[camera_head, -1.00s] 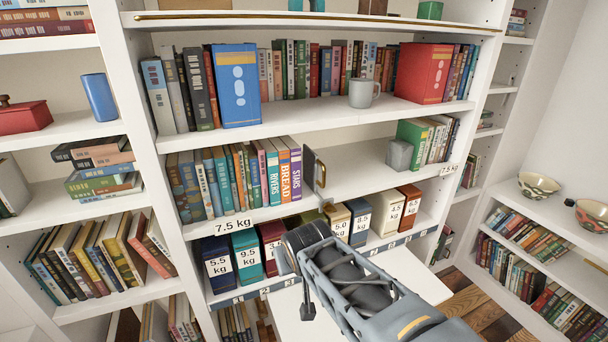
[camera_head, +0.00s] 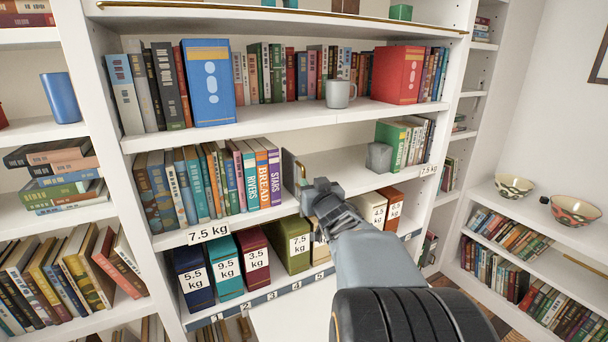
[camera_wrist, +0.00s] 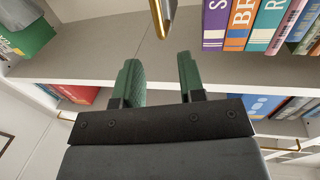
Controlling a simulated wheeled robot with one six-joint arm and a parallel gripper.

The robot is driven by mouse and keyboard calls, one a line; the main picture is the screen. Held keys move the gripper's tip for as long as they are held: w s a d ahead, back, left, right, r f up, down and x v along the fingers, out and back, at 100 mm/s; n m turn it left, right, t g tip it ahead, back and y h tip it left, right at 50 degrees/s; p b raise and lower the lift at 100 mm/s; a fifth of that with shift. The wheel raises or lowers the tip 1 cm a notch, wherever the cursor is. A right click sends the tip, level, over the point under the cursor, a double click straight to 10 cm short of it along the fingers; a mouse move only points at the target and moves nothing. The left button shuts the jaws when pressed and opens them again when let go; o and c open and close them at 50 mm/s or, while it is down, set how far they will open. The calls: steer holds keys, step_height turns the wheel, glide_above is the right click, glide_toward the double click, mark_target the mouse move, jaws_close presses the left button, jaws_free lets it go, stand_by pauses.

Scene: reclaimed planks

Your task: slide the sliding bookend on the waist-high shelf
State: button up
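The sliding bookend (camera_head: 289,172) is a dark upright plate with a brass edge on the waist-high shelf (camera_head: 340,168). It stands just right of the purple STARS book (camera_head: 274,175). In the wrist view its brass part (camera_wrist: 160,16) shows at the top, ahead of my fingers and roughly between them. My gripper (camera_head: 312,192) is at the shelf's front, beside the bookend, and hides part of it. In the wrist view my gripper (camera_wrist: 160,78) has two green fingers set apart with nothing between them. Contact with the bookend is not visible.
Weight-labelled boxes (camera_head: 292,245) fill the shelf below. A grey mug (camera_head: 340,93) stands above.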

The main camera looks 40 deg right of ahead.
mark_target(304, 173)
steer(key=x, duration=0.8)
steer(key=shift+w+d+p, duration=0.1)
steer(key=shift+w+p, duration=0.25)
steer(key=shift+c, duration=0.2)
jaws_close()
